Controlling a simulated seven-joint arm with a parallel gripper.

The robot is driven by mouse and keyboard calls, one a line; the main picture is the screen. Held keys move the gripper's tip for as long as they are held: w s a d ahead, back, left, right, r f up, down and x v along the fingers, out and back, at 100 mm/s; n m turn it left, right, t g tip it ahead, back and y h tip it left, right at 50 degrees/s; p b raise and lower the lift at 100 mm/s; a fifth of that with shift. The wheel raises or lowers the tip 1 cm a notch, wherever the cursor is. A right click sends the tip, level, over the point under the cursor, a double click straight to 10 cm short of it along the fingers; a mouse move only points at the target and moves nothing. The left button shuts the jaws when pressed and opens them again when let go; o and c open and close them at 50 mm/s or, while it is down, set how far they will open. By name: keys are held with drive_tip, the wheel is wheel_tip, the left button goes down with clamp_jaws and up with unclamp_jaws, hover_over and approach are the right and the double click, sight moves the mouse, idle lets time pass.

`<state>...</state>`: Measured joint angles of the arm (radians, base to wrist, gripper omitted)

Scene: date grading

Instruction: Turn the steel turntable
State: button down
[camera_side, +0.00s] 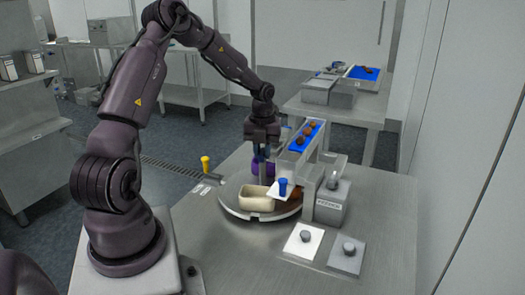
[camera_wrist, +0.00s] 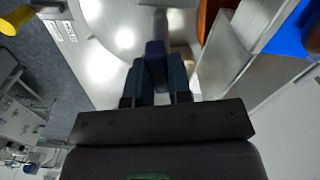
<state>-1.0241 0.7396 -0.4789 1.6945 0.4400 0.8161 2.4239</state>
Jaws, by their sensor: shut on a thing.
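The round steel turntable (camera_side: 232,206) lies on the steel bench, and part of its bright disc shows in the wrist view (camera_wrist: 108,35). A cream tray (camera_side: 256,203) sits on its near side, with a purple container (camera_side: 269,170) behind. An orange-brown container (camera_side: 296,194) is on the right, partly hidden; it also shows in the wrist view (camera_wrist: 207,14). My gripper (camera_side: 263,156) points down over the turntable's far part. In the wrist view its fingers (camera_wrist: 155,78) are shut on a dark blue handle (camera_wrist: 155,50) with a grey post beyond. My fingers hide part of the handle.
A blue-belted conveyor (camera_side: 303,138) with brown dates stands right of the turntable, above a grey box (camera_side: 332,203). A blue knob (camera_side: 283,186) is near the chute. A yellow knob (camera_side: 206,164) stands at the left edge. Two plates with grey knobs (camera_side: 305,236) lie in front.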

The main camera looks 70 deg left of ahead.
drive_tip(key=shift+r+m, duration=0.1)
drive_tip(key=shift+m, duration=1.5)
drive_tip(key=c, duration=1)
unclamp_jaws()
drive_tip(key=shift+c, duration=0.2)
wheel_tip(320, 180, up, 13)
